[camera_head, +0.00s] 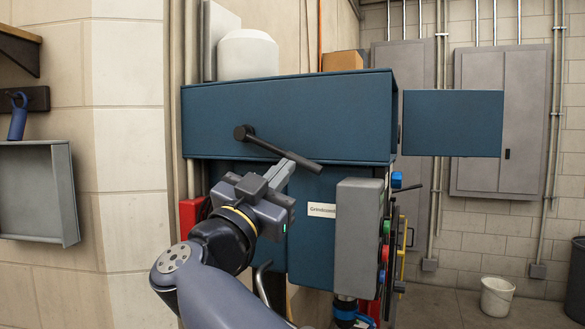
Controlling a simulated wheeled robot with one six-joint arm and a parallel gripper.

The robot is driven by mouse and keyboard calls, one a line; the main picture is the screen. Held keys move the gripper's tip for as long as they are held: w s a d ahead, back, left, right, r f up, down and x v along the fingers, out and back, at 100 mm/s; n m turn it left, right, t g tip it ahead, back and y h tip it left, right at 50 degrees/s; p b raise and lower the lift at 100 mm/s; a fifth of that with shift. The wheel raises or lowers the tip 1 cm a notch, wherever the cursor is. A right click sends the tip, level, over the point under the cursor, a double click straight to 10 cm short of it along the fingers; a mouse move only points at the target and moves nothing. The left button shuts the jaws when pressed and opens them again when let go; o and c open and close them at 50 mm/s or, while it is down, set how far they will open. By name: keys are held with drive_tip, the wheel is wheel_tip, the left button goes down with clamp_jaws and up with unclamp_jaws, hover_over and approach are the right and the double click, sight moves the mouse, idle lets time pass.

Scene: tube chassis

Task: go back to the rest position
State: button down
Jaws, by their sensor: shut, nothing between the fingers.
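My gripper (281,174) is in the middle of the camera_head view, at the end of my arm, which rises from the bottom edge. Its fingers are together and hold nothing. They point up and to the right, in front of the blue cabinet (220,115). A dark lever handle (280,150) on the cabinet front slants down to the right. Its lower end lies close to my fingertips in the picture; I cannot tell whether they touch.
A grey box (358,240) with coloured buttons on its side stands right of my gripper. A blue panel (452,124) sticks out right of the cabinet. A grey tray (38,190) is on the left wall. A white bucket (497,297) stands on the floor at the right.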

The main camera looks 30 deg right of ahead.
sight(305, 159)
drive_tip(key=shift+s+a+f, duration=0.15)
drive_tip(key=shift+s+a, duration=0.05)
drive_tip(key=shift+a, duration=0.1)
drive_tip(key=w+d, duration=0.1)
drive_tip(key=d, duration=0.1)
drive_tip(key=w+d+r, duration=0.1)
drive_tip(key=w+d, duration=0.1)
drive_tip(key=d, duration=0.1)
drive_tip(key=w+d+r+p, duration=0.1)
drive_tip(key=w+d, duration=0.1)
drive_tip(key=d, duration=0.1)
drive_tip(key=shift+r, duration=0.15)
drive_tip(key=shift+w+a+f+b, duration=0.1)
drive_tip(key=shift+f+b, duration=0.15)
drive_tip(key=shift+b, duration=0.1)
idle(0.5)
